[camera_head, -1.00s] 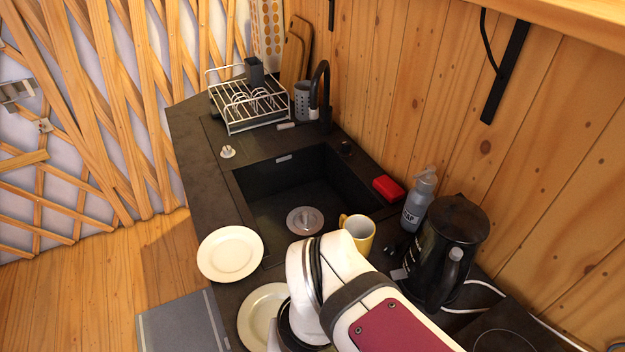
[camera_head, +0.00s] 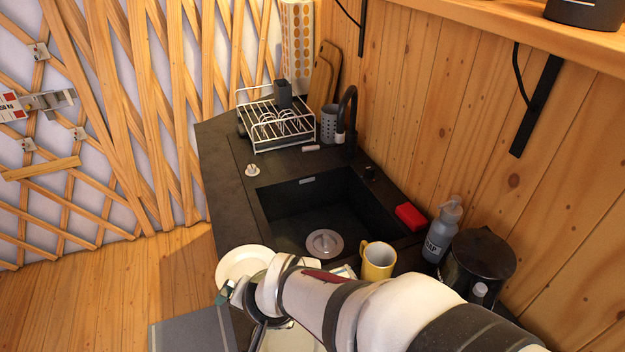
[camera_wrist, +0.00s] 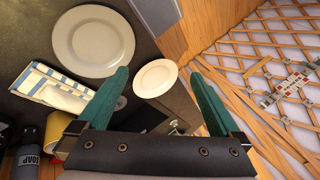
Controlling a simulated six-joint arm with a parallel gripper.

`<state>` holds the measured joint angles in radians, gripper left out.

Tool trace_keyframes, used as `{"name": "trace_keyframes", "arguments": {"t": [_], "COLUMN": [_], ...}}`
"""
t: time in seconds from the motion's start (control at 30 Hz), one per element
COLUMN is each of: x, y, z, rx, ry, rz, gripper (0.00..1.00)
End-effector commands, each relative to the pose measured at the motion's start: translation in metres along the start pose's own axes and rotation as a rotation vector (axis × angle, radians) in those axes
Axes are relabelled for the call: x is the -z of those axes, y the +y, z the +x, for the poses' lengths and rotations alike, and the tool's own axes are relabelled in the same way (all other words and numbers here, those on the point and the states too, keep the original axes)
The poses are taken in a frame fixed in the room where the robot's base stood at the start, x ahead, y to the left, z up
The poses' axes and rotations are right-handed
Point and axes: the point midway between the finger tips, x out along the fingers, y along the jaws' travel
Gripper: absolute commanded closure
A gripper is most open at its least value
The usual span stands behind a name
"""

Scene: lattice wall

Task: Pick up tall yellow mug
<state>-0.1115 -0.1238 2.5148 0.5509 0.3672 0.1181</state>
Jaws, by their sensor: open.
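The yellow mug (camera_head: 378,260) stands upright on the dark counter at the near right corner of the sink in the head view, its handle on the left. In the wrist view a yellow shape (camera_wrist: 58,140) at the lower left, partly hidden by my gripper, looks like the mug. My gripper (camera_wrist: 160,76) is open, with its two teal fingers apart and nothing held. In the head view my gripper (camera_head: 230,294) is over the plates, well left of the mug and apart from it.
A white plate (camera_head: 243,262) lies below my gripper. The soap bottle (camera_head: 442,230), black kettle (camera_head: 478,262) and red sponge (camera_head: 410,216) stand right of the mug. The sink (camera_head: 310,210) lies behind it. A striped cloth (camera_wrist: 55,90) lies by the plates.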

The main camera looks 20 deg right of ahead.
Motion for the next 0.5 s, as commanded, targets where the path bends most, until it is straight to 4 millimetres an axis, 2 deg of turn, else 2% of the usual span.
{"name": "trace_keyframes", "arguments": {"t": [0.03,0.07,0.1,0.17,0.2,0.3,0.4,0.5], "x": [0.022,0.039,0.061,0.089,0.103,0.121,0.126,0.128], "y": [0.0,0.004,0.015,0.043,0.066,0.113,0.14,0.151], "z": [0.024,0.036,0.049,0.061,0.062,0.048,0.029,0.018], "rx": [-0.009,-0.023,-0.063,-0.162,-0.247,-0.465,-0.63,-0.71], "ry": [0.097,0.182,0.3,0.48,0.593,0.827,0.967,1.028], "rz": [0.061,0.103,0.152,0.204,0.219,0.193,0.133,0.095], "gripper": [0.0,0.0,0.0,0.0,0.0,0.0,0.0,0.0]}}
